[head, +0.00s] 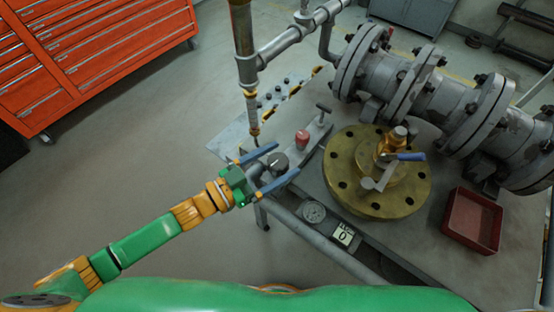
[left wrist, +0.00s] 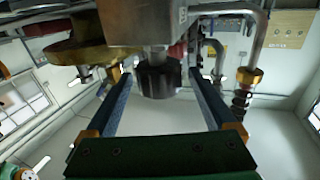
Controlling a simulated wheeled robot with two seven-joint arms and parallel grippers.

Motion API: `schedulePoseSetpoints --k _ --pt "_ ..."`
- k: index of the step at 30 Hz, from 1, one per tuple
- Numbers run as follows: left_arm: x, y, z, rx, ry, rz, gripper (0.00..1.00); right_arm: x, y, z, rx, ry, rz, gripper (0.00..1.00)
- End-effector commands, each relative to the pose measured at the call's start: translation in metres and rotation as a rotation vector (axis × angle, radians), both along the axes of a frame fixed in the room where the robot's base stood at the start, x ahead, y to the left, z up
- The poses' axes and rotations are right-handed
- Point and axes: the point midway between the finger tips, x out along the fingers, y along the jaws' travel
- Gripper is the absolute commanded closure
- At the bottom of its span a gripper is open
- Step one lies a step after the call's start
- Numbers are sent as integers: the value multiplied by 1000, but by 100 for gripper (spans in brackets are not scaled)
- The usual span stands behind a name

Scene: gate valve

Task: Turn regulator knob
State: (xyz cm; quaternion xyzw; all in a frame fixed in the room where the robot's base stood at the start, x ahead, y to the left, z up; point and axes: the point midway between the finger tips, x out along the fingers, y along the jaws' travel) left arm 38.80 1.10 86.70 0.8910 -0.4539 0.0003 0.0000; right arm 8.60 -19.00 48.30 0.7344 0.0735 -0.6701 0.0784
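The regulator knob (head: 278,161) is a dark grey round knob on a grey fitting at the table's left edge. My left gripper (head: 286,159) reaches it from the lower left, with one blue finger on each side of it. In the left wrist view the dark ribbed knob (left wrist: 157,80) hangs under a grey block, between the two fingers of my left gripper (left wrist: 158,75). A gap shows on both sides, so the gripper is open around the knob and apart from it. My right gripper is not in view.
A red button-like part (head: 302,139) and a T-handle (head: 325,109) stand just beyond the knob. A brass flange (head: 346,192) with a blue lever, a flanged pipe (head: 440,85) and a red tray (head: 472,220) fill the right. A vertical pipe (head: 244,45) stands close behind the gripper.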

Motion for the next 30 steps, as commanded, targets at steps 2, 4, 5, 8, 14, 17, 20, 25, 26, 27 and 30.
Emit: schedulePoseSetpoints --k 2,4,5,8,14,17,20,25,26,27,30 --pt "0 0 0 0 0 0 11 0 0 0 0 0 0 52" --pt "-1 1 -1 1 1 0 11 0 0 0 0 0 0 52" --pt "-2 3 -1 2 1 1 11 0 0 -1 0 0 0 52" --pt "-13 18 -3 4 4 2 11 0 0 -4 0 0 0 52" --pt "-36 50 -3 3 4 0 11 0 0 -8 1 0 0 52" --pt "-41 56 -1 1 2 0 11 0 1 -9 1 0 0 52" --pt "-42 57 0 0 0 -1 11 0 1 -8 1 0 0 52" --pt "-42 57 0 0 0 0 11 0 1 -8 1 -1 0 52" --pt "-42 57 0 0 0 0 11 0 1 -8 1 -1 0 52" --pt "-42 57 0 0 0 0 11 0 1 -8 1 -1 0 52" --pt "-42 57 0 0 0 0 11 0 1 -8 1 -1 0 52"
